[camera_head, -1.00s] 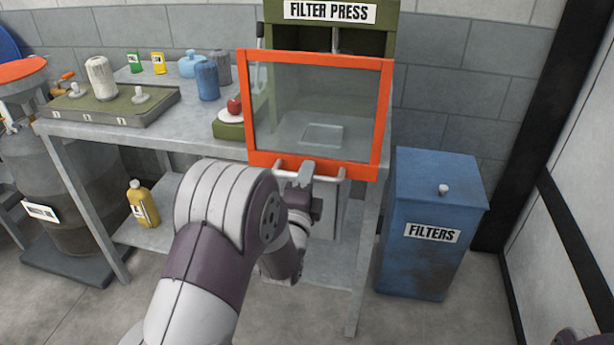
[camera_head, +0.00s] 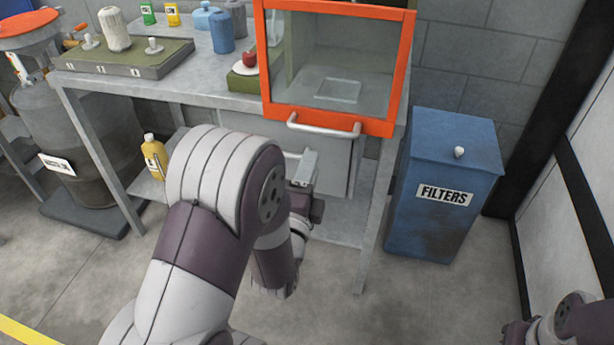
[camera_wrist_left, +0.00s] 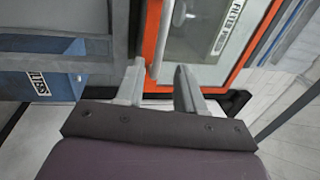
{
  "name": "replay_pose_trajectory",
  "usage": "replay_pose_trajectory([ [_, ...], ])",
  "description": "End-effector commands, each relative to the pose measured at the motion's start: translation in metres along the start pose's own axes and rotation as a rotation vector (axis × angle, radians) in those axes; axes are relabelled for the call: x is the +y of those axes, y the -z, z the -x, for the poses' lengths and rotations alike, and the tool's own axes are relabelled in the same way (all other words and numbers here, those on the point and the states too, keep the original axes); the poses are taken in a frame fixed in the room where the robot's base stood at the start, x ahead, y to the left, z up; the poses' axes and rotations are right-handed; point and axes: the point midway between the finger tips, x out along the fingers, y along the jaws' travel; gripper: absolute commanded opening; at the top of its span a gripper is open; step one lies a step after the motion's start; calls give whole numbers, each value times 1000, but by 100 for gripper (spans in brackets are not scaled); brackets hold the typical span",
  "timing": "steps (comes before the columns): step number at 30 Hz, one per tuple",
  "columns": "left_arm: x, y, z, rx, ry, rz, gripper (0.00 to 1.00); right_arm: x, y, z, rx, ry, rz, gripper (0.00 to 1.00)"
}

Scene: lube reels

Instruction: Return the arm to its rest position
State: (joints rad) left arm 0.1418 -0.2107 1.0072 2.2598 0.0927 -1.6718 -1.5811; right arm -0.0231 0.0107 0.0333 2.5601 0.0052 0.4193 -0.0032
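My left gripper (camera_head: 308,166) is below and apart from the bar handle (camera_head: 322,127) of the filter press's orange-framed door (camera_head: 402,70) in the head view. In the left wrist view, the two fingers of my left gripper (camera_wrist_left: 158,88) are spread with nothing gripped between them. The orange door frame (camera_wrist_left: 152,45) and grey handle bar (camera_wrist_left: 165,35) show beyond the fingertips. My left arm (camera_head: 215,215) reaches in from the bottom of the head view. A part of my right arm (camera_head: 565,325) shows at the bottom right corner; its gripper is out of view.
The metal workbench (camera_head: 190,85) stands close ahead of my left arm, with a green tray (camera_head: 125,62) and several canisters on it. A blue filters bin (camera_head: 440,185) stands right of the press. A yellow bottle (camera_head: 154,157) is on the lower shelf. Floor between bin and arm is clear.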

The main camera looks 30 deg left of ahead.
Motion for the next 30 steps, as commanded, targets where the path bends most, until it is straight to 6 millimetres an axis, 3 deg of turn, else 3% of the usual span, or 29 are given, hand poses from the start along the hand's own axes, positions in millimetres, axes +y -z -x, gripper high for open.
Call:
replay_pose_trajectory([
  [6,0,0,21,0,-1,0,38,0,0,-1,0,0,0,43],
  [21,1,0,21,0,-4,29,38,0,0,-1,0,0,0,43],
  [23,15,0,21,-4,-73,119,38,0,0,-1,0,0,0,43],
  [26,68,3,33,-55,-356,376,38,0,0,-1,0,0,0,43],
  [30,127,14,69,-300,-822,778,38,0,0,-1,0,0,0,43],
])
